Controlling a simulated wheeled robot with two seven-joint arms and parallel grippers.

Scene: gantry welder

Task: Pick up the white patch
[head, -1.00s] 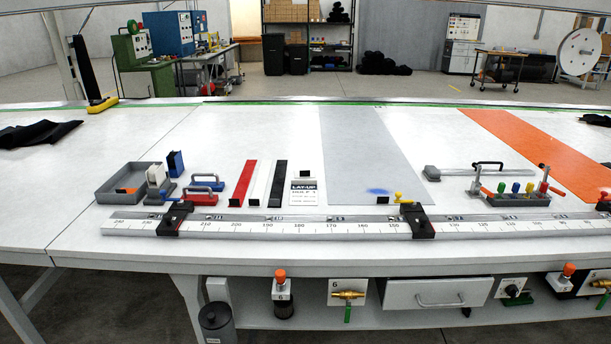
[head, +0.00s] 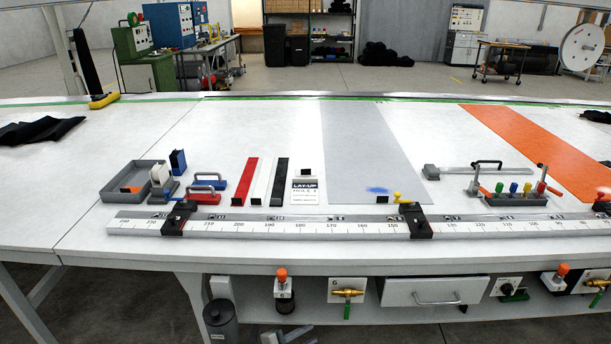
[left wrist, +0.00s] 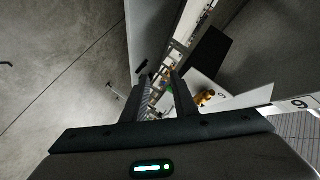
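The white patch (head: 258,183) looks like a narrow white strip lying flat on the table, between a red strip (head: 236,181) and a black strip (head: 279,181). A small black block sits at its near end. My left gripper (head: 287,336) just shows at the bottom edge of the head view, low in front of the table and well apart from the patch. In the left wrist view its two fingers (left wrist: 160,88) stand apart with nothing between them. The patch cannot be made out in that view. My right gripper is in neither view.
A long white ruler rail (head: 300,228) with black clamps runs along the table's front, before the strips. A grey tray (head: 118,185) and small tools lie left of them; a lay-up card (head: 305,191) stands right. Under the table are a drawer (head: 437,292) and valves.

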